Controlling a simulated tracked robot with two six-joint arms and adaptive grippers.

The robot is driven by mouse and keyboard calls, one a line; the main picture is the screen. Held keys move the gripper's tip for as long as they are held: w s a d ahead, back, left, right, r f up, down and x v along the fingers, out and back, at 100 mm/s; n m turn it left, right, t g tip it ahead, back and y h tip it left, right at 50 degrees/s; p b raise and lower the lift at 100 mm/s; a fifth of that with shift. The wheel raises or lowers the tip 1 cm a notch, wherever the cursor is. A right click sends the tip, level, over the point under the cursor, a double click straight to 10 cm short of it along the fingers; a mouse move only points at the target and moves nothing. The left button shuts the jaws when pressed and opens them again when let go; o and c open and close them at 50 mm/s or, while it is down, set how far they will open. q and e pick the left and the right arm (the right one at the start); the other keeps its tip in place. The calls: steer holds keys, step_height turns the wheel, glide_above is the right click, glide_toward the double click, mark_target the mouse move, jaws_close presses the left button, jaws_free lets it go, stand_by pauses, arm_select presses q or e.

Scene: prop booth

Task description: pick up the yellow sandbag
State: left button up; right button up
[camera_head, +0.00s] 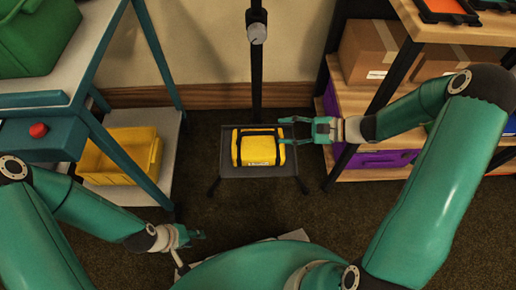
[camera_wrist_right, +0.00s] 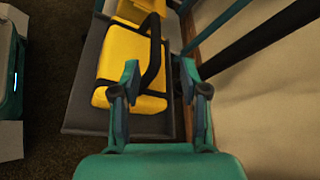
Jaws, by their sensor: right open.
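The yellow sandbag (camera_head: 258,148) has black straps and lies on a small dark platform (camera_head: 235,171) at the foot of a black upright post. My right gripper (camera_head: 284,131) is open at the right end of the sandbag. In the right wrist view the sandbag (camera_wrist_right: 122,62) shows to the left, and the open fingers (camera_wrist_right: 160,82) are at its near end, by a black strap. I cannot tell if they touch it. My left gripper (camera_head: 200,236) is low at the left, apart from the sandbag; its finger opening is too small to make out.
A yellow bin (camera_head: 125,152) stands on the lower shelf of the teal-legged bench at left. A wooden shelf unit (camera_head: 365,100) with cardboard boxes (camera_head: 372,50) stands close on the right. The post (camera_head: 257,75) rises behind the sandbag. Dark carpet in front is clear.

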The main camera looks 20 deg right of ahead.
mark_target(265, 133)
steer(key=x, duration=0.3)
steer(key=shift+a+f, duration=0.1)
steer(key=shift+a, duration=0.05)
steer(key=b+x, duration=0.1)
steer(key=x, duration=0.1)
steer(key=b+x, duration=0.1)
steer(key=x, duration=0.1)
steer(key=shift+s+a, duration=0.25)
steer(key=shift+a, duration=0.15)
steer(key=shift+w+a, duration=0.25)
steer(key=shift+a, duration=0.15)
jaws_close()
